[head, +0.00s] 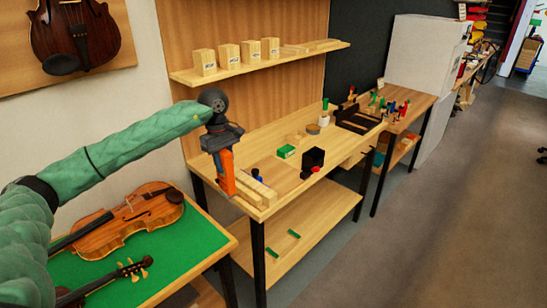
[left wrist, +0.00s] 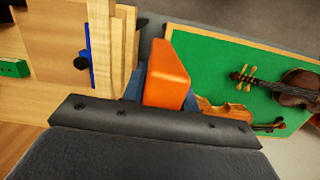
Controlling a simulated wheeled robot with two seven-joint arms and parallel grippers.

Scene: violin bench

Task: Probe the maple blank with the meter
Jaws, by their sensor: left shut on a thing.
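My left gripper (head: 221,146) is above the front left corner of the wooden bench (head: 290,205). It is shut on an orange block-shaped tool, likely the meter (head: 227,172), which hangs down from the fingers. In the left wrist view the orange meter (left wrist: 167,75) sits between the fingers. Pale wood blanks (head: 257,189) lie on the bench just right of the meter; they also show in the left wrist view (left wrist: 126,45). I cannot tell which is the maple blank, nor whether the meter touches one. My right gripper is not in view.
A blue tool (head: 257,174) lies by the blanks. A green box (head: 286,152) and black holder (head: 313,158) stand further along the bench. Several labelled blocks (head: 228,56) stand on the shelf (head: 190,77). A violin (head: 130,222) lies on the green table (head: 150,262).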

